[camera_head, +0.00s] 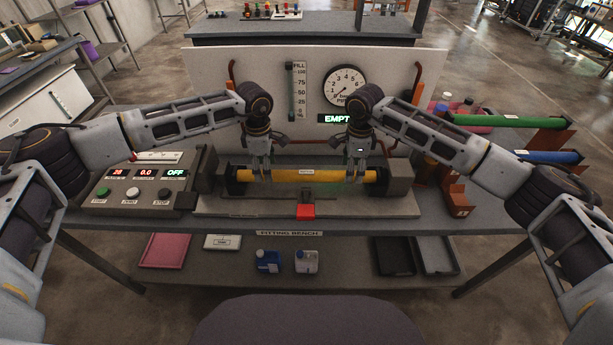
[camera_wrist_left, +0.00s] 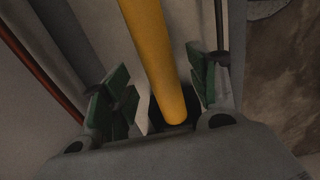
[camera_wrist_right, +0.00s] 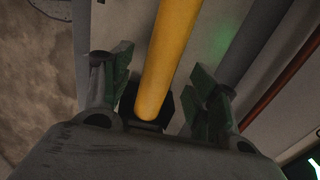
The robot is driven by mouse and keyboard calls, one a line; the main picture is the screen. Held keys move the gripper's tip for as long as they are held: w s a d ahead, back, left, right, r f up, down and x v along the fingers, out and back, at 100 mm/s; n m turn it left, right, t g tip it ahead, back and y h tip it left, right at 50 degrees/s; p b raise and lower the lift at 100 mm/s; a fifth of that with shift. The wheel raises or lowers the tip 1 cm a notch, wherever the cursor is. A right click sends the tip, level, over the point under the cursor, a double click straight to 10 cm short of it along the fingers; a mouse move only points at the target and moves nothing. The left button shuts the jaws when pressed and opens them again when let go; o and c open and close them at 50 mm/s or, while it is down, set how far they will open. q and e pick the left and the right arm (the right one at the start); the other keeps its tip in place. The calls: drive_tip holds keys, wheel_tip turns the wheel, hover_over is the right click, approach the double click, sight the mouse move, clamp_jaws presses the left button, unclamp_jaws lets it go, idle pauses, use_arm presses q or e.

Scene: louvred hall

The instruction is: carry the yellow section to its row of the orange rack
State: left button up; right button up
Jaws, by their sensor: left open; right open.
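The yellow section (camera_head: 306,175) is a long tube lying level across the fixture on the bench, between a dark end block at each side. My left gripper (camera_head: 259,172) is open over its left part; in the left wrist view the yellow section (camera_wrist_left: 152,55) runs between the spread green-padded fingers (camera_wrist_left: 155,105). My right gripper (camera_head: 354,172) is open over its right part; in the right wrist view the yellow section (camera_wrist_right: 167,55) also lies between the open fingers (camera_wrist_right: 160,95). The orange rack (camera_head: 458,197) stands at the right of the bench, with a green tube (camera_head: 510,121) and a blue tube (camera_head: 545,156) on its upper rows.
A control box (camera_head: 140,188) reading 28, 0.0 and OFF sits left of the fixture. Behind stands a white panel with a pressure gauge (camera_head: 345,87) and a sign reading EMPTY. A red tab (camera_head: 306,211) is at the fixture's front. Trays and bottles lie on the lower shelf (camera_head: 340,278).

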use_arm(q)
drive_tip(key=shift+f, duration=1.4)
use_arm(e)
drive_tip(key=shift+f, duration=1.35)
use_arm(q)
clamp_jaws()
use_arm(e)
clamp_jaws()
